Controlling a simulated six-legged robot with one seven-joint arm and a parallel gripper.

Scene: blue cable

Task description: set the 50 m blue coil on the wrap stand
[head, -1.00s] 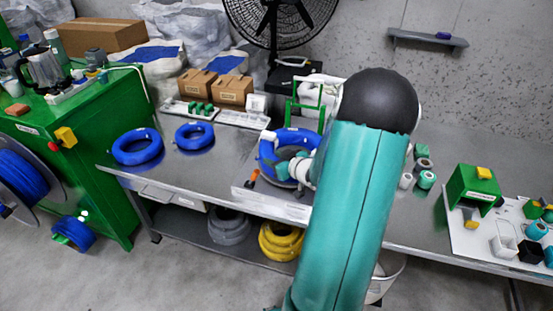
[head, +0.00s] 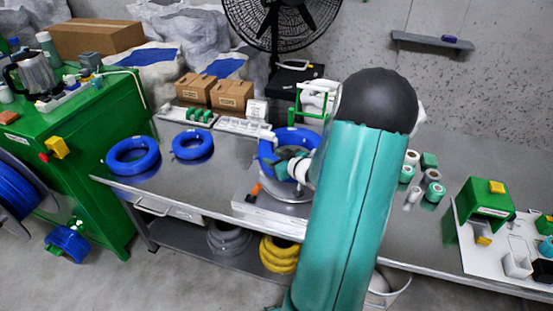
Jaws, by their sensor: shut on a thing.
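A blue coil (head: 266,150) stands nearly upright in the middle of the bench, in the head view. My gripper (head: 287,168) is shut on it, partly hidden by my arm. The wrap stand, a round silver plate (head: 288,194) on a pale base, lies below the coil. A gap seems to show between coil and plate, but contact is unclear. Two more blue coils lie flat at the left, a larger one (head: 133,168) and a smaller one (head: 192,155). I cannot read any length marking.
A green frame (head: 298,100) with white rolls stands behind the coil. Small tape rolls (head: 409,173) and a green box (head: 487,198) are on the right. Bare bench (head: 215,178) lies left of the stand.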

